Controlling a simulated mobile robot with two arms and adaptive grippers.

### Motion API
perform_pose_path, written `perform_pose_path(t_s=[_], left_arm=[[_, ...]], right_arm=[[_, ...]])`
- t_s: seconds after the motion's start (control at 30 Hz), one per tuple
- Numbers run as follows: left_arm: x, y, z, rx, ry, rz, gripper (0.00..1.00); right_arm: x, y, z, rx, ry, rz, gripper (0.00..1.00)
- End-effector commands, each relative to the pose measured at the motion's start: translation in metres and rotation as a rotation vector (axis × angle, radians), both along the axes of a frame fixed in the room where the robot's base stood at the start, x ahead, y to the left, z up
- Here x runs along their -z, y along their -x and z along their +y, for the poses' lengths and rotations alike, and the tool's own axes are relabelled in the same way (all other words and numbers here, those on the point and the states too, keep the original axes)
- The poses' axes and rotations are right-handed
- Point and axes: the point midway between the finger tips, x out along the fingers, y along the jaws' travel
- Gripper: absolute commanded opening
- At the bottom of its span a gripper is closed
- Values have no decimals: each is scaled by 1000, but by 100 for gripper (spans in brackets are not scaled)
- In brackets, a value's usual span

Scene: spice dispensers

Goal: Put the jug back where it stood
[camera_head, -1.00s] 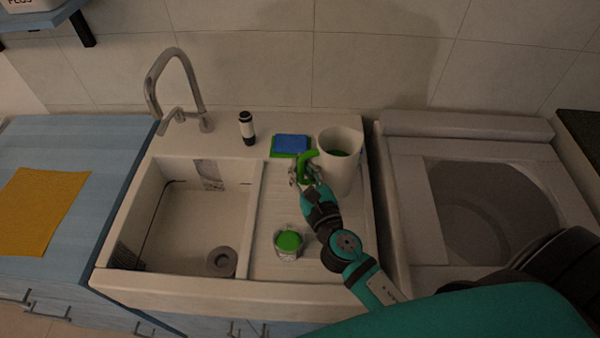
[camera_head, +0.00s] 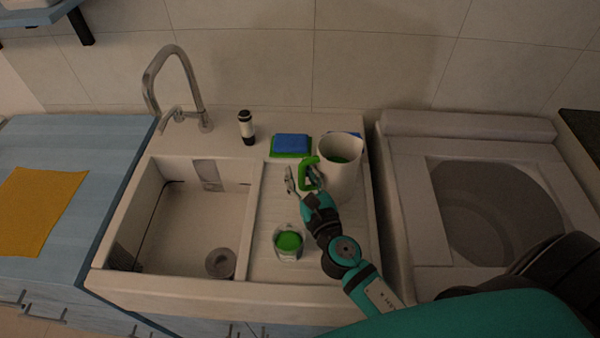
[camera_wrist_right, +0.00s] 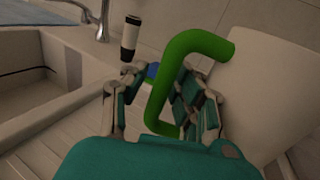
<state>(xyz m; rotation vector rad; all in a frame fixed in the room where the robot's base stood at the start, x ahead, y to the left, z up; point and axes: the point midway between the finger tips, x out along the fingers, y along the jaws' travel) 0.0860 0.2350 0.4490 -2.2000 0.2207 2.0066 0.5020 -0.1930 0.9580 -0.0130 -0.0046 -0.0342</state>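The white jug (camera_head: 342,172) with a green handle (camera_head: 307,172) stands upright, as far as I can tell, on the ribbed drainboard right of the sink basin. Green shows inside its mouth. My right gripper (camera_head: 302,180) is at the handle. In the right wrist view, the gripper (camera_wrist_right: 150,105) is open, its fingers apart. The handle (camera_wrist_right: 160,85) lies between them, nearer the right finger; the jug's pale wall (camera_wrist_right: 270,90) is beyond. Whether that finger touches the handle is unclear. My left gripper is not in view.
A cup with green content (camera_head: 288,241) stands in front of the jug. A blue and green sponge (camera_head: 291,145) and a black-and-white bottle (camera_head: 247,128) are behind. Blue shows behind the jug. The basin (camera_head: 190,225) and tap (camera_head: 160,75) lie left.

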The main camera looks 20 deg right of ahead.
Motion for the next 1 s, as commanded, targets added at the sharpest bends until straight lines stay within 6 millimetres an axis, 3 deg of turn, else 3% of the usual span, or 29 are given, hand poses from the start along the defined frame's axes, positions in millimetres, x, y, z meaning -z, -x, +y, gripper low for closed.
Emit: perform_pose_path(t_s=[0.13,0.23,0.7,1.0], left_arm=[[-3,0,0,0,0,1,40],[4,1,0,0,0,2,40],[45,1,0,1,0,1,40],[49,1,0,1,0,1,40]], right_arm=[[-3,1,-1,2,1,1,29],[1,15,0,1,1,2,29],[3,107,4,0,0,2,29],[-2,120,4,1,1,-1,29]])
